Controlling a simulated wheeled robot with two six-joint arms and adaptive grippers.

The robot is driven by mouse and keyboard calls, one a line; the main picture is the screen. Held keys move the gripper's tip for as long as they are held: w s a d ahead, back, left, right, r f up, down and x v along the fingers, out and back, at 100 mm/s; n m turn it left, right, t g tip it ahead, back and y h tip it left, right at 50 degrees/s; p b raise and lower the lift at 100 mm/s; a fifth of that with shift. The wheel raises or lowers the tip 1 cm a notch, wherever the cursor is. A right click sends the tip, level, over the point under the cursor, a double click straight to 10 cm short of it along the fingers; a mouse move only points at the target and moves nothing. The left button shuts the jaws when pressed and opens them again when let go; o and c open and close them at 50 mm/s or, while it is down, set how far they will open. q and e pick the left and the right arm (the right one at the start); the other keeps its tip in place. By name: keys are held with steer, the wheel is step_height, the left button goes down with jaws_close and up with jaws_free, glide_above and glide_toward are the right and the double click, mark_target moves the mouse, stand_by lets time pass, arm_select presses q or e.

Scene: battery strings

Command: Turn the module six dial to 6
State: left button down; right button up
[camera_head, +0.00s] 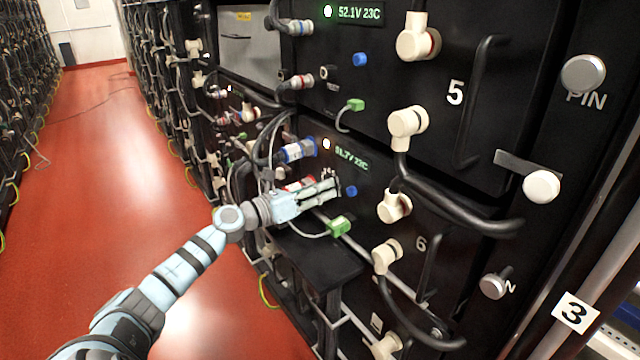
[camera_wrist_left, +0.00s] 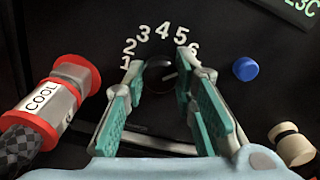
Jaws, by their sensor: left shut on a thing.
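Module six, marked "6" (camera_head: 420,243), is the black front panel below module 5 in the head view. Its round dark dial (camera_wrist_left: 158,78) shows in the wrist view, under an arc of white numbers (camera_wrist_left: 161,36) from 1 at left to 6 at right. My left gripper (camera_wrist_left: 161,64) is shut on the dial, with one teal-padded finger on each side. A pale mark shows on the dial face, but I cannot tell which number it points at. In the head view my left gripper (camera_head: 334,188) is at the panel and hides the dial. My right gripper is not in view.
A blue button (camera_wrist_left: 245,68) is just right of the dial. A red "COOL" connector (camera_wrist_left: 48,100) is at left, and a cream knob (camera_wrist_left: 292,144) at lower right. In the head view a green plug (camera_head: 341,226) hangs below the gripper.

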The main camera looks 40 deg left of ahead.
mark_target(332, 147)
arm_select(q)
steer(key=c, duration=1.3)
jaws_free()
steer(key=shift+s, duration=0.1)
steer(key=shift+r, duration=0.1)
step_height(332, 147, up, 10)
steer(key=shift+f, duration=0.1)
steer(key=shift+d, duration=0.1)
